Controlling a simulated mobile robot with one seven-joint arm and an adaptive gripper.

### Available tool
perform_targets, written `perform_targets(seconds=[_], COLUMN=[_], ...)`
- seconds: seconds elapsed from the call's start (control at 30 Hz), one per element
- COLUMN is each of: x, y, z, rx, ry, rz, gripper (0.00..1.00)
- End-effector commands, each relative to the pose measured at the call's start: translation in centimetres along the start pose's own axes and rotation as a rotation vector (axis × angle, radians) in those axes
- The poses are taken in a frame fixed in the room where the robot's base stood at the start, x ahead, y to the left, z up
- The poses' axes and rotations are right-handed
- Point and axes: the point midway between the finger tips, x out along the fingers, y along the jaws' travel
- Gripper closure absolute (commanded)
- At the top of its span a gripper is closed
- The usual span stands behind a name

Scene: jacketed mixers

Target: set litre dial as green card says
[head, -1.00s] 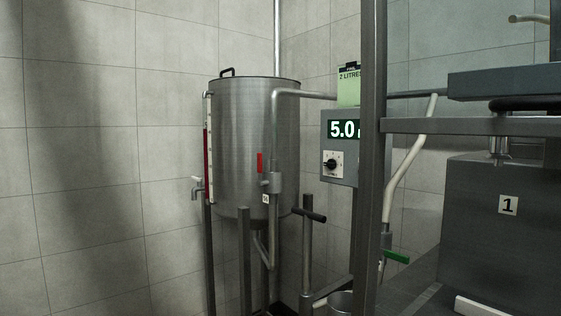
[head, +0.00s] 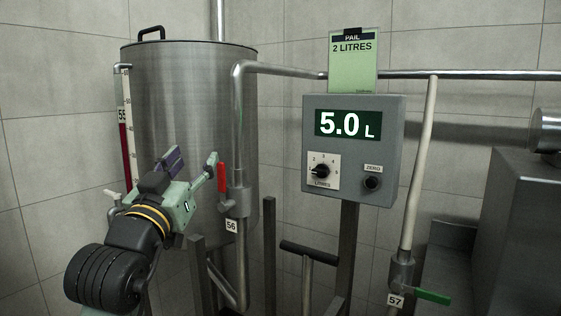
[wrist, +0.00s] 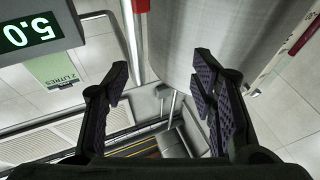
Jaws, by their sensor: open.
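The green card (head: 353,66) is clipped above the grey control box (head: 394,150) and reads "PAIL 2 LITRES". The box's display (head: 348,124) reads 5.0 L. The litre dial (head: 320,171) is a black knob on a white numbered plate marked LITRES; its exact pointing is too small to tell. My gripper (head: 192,160) is open and empty, left of the box and in front of the steel tank, well apart from the dial. In the wrist view my gripper (wrist: 162,72) shows spread fingers, with the display (wrist: 30,32) and card (wrist: 57,67) upside down at left.
A ZERO button (head: 372,183) is right of the dial. The steel tank (head: 195,90) stands behind my gripper. A pipe with a red-handled valve (head: 222,177) stands between my gripper and the box. A green-handled valve (head: 432,297) is at lower right. Space before the box looks clear.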

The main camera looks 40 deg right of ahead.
Motion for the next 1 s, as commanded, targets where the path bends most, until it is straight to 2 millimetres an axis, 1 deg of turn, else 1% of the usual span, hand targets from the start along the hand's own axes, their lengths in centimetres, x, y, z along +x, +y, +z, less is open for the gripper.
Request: perform_targets(seconds=[0.03,0.07,0.1,0.2,0.3,0.4,0.47,0.57,0.8,1.0], x=[1.8,2.5,3.1,3.7,3.8,4.2,4.7,6.1,10.1,12.3], y=[4.3,6.5,9.2,14.3,17.2,18.4,18.7,19.3,21.0,22.0], z=[1.1,2.1,3.2,5.2,6.5,7.0,7.3,7.8,9.1,10.0], rx=[-0.022,-0.032,-0.042,-0.053,-0.053,-0.055,-0.056,-0.056,-0.056,-0.055], ry=[-0.072,-0.115,-0.168,-0.268,-0.328,-0.350,-0.354,-0.354,-0.352,-0.350], rz=[0.097,0.146,0.206,0.318,0.381,0.404,0.406,0.406,0.403,0.402], gripper=[0.48,0.48,0.48,0.48,0.48,0.48,0.48,0.48,0.48,0.48])
